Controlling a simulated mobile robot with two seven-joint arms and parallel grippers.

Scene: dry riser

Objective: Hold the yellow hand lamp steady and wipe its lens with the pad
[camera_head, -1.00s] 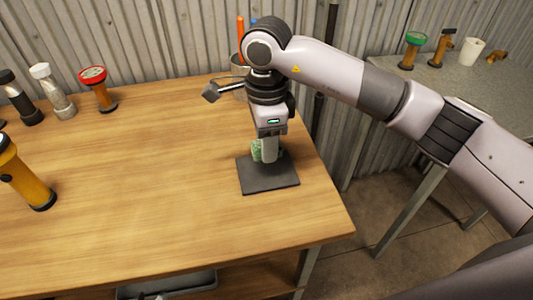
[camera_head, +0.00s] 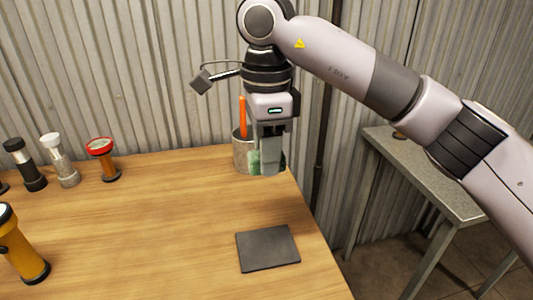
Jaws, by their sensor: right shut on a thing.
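The yellow hand lamp (camera_head: 22,252) stands upright at the left edge of the wooden table, with a black base and a black button on its side. The gripper's fingers hide part of the pad. My left gripper is not in view.
Several other lamps stand at the back left, including a red-rimmed one (camera_head: 102,160) and a clear-headed one (camera_head: 60,162). A metal cup (camera_head: 242,153) with an orange-handled tool stands behind my right gripper. The middle of the wooden table (camera_head: 150,235) is clear.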

